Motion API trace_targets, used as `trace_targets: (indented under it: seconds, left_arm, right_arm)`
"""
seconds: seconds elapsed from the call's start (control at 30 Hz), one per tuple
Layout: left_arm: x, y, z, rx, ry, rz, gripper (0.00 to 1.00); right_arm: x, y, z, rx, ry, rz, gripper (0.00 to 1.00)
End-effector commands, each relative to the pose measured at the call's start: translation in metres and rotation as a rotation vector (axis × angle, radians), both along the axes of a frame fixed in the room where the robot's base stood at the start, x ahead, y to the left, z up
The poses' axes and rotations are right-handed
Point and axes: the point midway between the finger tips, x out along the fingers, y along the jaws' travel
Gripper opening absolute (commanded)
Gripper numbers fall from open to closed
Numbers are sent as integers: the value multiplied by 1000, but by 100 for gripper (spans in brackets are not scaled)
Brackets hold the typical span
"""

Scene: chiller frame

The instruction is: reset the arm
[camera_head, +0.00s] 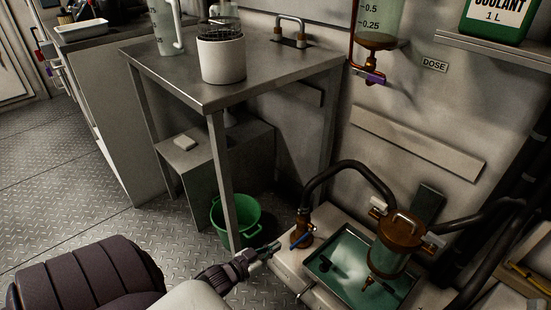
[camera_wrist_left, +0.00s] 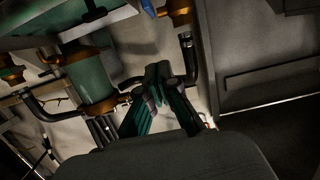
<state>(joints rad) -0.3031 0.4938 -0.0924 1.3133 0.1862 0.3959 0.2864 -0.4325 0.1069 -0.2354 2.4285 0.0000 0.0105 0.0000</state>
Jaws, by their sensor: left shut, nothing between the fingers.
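My left gripper (camera_head: 272,248) reaches in from the bottom left of the head view on its dark and pale arm. Its fingers are together with nothing between them. Its tips are close to a small blue lever (camera_head: 302,239) on a copper fitting (camera_head: 305,225); I cannot tell whether they touch. In the left wrist view the closed dark green fingers (camera_wrist_left: 158,88) point towards pipes and fittings. My right gripper is in neither view.
A chiller frame with a green fluid tray (camera_head: 340,290), a copper-capped vessel (camera_head: 392,245) and black hoses (camera_head: 350,168) stands right of the gripper. A metal table (camera_head: 180,78) stands behind. A green bucket (camera_head: 238,228) is on the floor. Floor at left is clear.

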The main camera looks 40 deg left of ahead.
Motion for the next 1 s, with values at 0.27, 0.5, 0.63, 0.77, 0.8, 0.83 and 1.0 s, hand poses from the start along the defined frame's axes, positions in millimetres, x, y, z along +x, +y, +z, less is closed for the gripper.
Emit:
trace_targets:
  seconds: [0.27, 0.5, 0.63, 0.77, 0.8, 0.83, 1.0]
  left_arm:
    - [-3, 0, 1, 0, -1, 0, 0]
    - [10, -65, 38, -30, -67, -68, 0]
    - [17, -138, 100, -59, -164, -137, 0]
    - [14, -195, 175, -79, -276, -181, 0]
    - [12, -206, 195, -84, -304, -188, 0]
    - [10, -214, 209, -86, -323, -192, 0]
    - [-2, -237, 274, -96, -417, -198, 0]
  right_arm:
    - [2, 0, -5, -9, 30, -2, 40]
    - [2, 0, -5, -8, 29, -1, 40]
    - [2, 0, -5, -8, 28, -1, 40]
    - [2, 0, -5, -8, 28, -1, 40]
    - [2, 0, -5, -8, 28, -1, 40]
    - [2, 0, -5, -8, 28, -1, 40]
    - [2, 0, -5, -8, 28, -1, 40]
